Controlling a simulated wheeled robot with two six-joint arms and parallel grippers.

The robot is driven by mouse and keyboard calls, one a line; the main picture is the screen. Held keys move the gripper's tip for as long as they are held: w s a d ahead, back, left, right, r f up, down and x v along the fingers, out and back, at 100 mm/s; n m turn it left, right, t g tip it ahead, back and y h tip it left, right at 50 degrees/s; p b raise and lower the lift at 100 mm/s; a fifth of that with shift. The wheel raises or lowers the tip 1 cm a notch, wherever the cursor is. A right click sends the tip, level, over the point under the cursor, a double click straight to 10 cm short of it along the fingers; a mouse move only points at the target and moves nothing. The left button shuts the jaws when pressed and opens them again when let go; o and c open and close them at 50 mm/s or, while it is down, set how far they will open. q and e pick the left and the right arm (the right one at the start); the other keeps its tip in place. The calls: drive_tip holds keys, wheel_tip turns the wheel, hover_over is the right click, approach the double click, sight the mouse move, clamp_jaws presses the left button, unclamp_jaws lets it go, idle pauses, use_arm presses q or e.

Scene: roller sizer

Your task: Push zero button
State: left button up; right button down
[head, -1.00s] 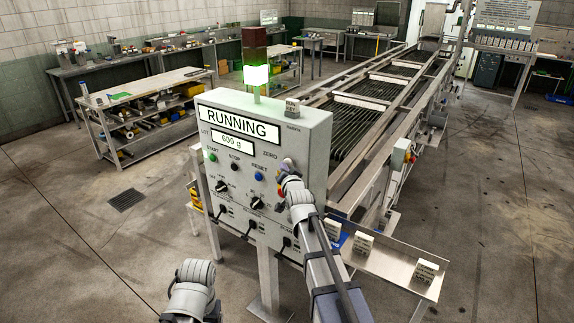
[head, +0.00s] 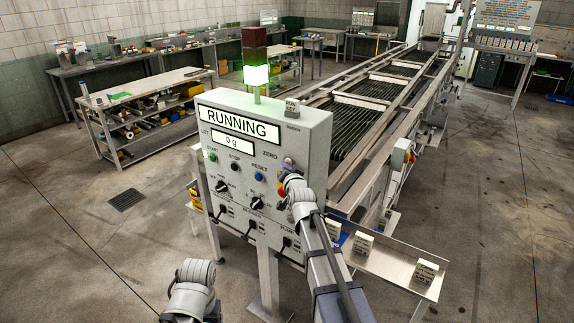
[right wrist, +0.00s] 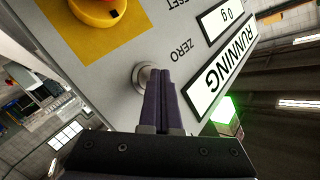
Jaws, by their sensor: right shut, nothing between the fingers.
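The grey control panel (head: 290,140) stands in front of me. Its upper display reads RUNNING and the lower display (head: 233,141) reads 0 g. The zero button (right wrist: 143,76), with a round silver rim, sits below the ZERO label in the right wrist view. My right gripper (head: 288,164) is shut and empty at the panel's right side. In the right wrist view its dark fingertips (right wrist: 161,72) overlap the button's edge and hide part of it. I cannot tell whether they touch it. Part of my left arm shows at the bottom, but its gripper is not visible.
A yellow plate with a red knob (right wrist: 100,10) is close to the zero button. Blue (head: 259,177), black (head: 235,167) and green (head: 213,157) buttons sit left of my right gripper. The roller machine (head: 385,85) stands behind the panel. Floor is open at left.

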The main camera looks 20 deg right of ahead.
drive_tip(key=shift+s+a, duration=0.55)
drive_tip(key=shift+a, duration=0.15)
drive_tip(key=shift+s+a, duration=0.8)
drive_tip(key=shift+a, duration=0.2)
drive_tip(key=shift+s+a, duration=0.75)
drive_tip(key=shift+a, duration=0.2)
drive_tip(key=s+a+f+n+g+b, duration=0.2)
drive_tip(key=s+a+f+g, duration=0.15)
drive_tip(key=f, duration=0.25)
drive_tip(key=s+a+f+n+g+b, duration=0.1)
drive_tip(key=s+a+f+g+b, duration=0.2)
drive_tip(key=f, duration=0.4)
drive_tip(key=s+a+f+n+g+b, duration=0.1)
drive_tip(key=s+a+f+n+g, duration=0.2)
drive_tip(key=s, duration=0.6)
drive_tip(key=s+a+f+n+g+b, duration=0.1)
drive_tip(key=s+a+f+n+g, duration=0.2)
drive_tip(key=s+f, duration=0.3)
drive_tip(key=s+a+f+n+g+b, duration=0.1)
drive_tip(key=s+a+f+n+g, duration=0.2)
drive_tip(key=s, duration=0.9)
wheel_tip(320, 180, down, 2)
drive_tip(key=shift+s+a+f+n+g+y+b, duration=0.2)
drive_tip(key=shift+s+n+g+y+b, duration=0.15)
drive_tip(key=shift+g+y, duration=0.1)
